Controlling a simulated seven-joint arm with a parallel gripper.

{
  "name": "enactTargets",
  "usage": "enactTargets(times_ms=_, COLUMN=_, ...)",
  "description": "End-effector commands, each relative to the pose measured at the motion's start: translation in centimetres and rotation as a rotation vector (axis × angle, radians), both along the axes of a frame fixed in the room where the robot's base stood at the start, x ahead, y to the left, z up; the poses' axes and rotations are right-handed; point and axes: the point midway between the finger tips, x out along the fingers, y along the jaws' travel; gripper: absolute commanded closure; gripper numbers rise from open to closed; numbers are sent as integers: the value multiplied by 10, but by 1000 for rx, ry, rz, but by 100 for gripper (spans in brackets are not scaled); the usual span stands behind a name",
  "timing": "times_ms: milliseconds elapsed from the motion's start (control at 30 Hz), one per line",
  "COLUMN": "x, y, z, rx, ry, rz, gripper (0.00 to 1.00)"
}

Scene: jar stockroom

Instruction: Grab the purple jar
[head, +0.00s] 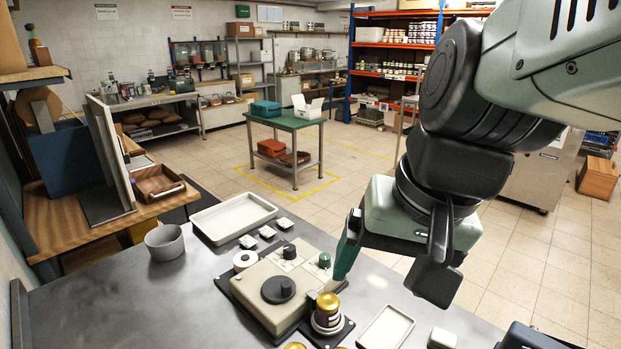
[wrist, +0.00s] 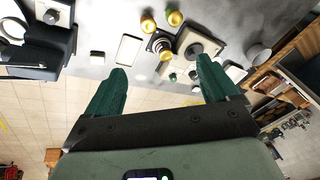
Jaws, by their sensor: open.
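A jar with a gold lid and a dark, purplish body with a pale label (head: 327,312) stands upright on a small dark base at the front of the bench. It seems to be the gold-lidded jar (wrist: 166,54) in the wrist view. Two more gold lids show there, and one is cut off at the bottom of the head view (head: 295,346); their body colours cannot be told. My gripper (head: 388,278) is open and empty, above and to the right of the jar, apart from it. Its green fingers (wrist: 162,66) spread wide in the wrist view.
A beige device with a black knob (head: 262,301) stands left of the jar. A small white tray (head: 386,328) lies to its right. A larger tray (head: 233,218) and a grey pot (head: 165,243) sit farther back. The bench's left front is bare.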

Motion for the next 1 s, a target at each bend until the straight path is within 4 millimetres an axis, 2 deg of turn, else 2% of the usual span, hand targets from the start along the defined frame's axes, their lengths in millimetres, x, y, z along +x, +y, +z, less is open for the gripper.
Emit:
enactTargets(times_ms=33, x=7, y=6, z=-14, rx=57, ry=90, rz=-32, gripper=13)
enactTargets(times_ms=200, x=27, y=29, z=-47, rx=277, ry=333, rz=-139, gripper=13)
enactTargets(times_ms=367, x=52, y=47, z=-77, rx=506, ry=532, rz=-261, gripper=13)
enactTargets(times_ms=533, x=85, y=59, z=-109, rx=770, ry=703, rz=-417, gripper=13)
enactTargets(times_ms=767, x=134, y=56, z=-163, rx=1147, ry=858, rz=-675, gripper=13)
enactTargets(times_ms=1000, x=177, y=31, z=-241, rx=1536, ry=907, rz=-1006, gripper=13)
